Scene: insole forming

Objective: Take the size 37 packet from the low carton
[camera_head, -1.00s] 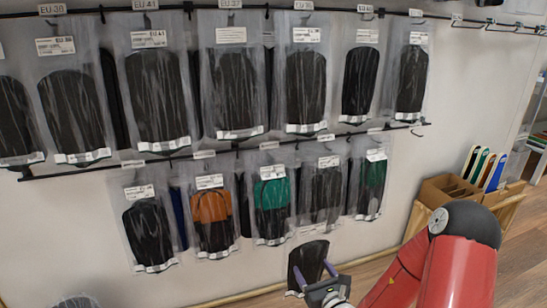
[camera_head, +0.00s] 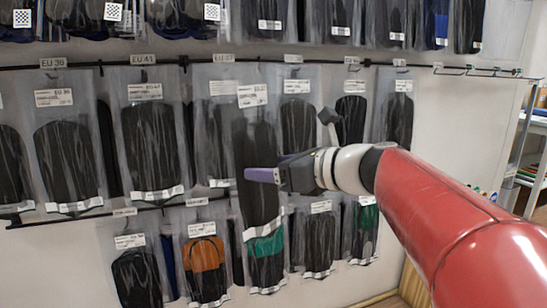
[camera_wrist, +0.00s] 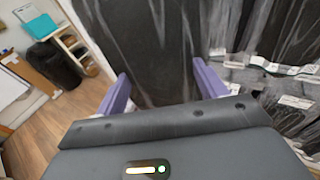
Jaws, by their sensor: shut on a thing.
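My gripper (camera_head: 280,175) is shut on a clear packet (camera_head: 258,150) with a dark insole, a white label at its top and a white strip at its bottom. The packet hangs upright in front of the wall display; its label is too small to read. In the wrist view the packet (camera_wrist: 150,50) fills the space between and beyond the purple fingers (camera_wrist: 160,90). The low carton is not visible in the head view.
Packets hang on an upper rail (camera_head: 125,64) with size tags, and others on a lower rail (camera_head: 100,213). More hang above. Empty hooks (camera_head: 480,72) are on the right. The wrist view shows a dark bin (camera_wrist: 55,65) and wooden floor.

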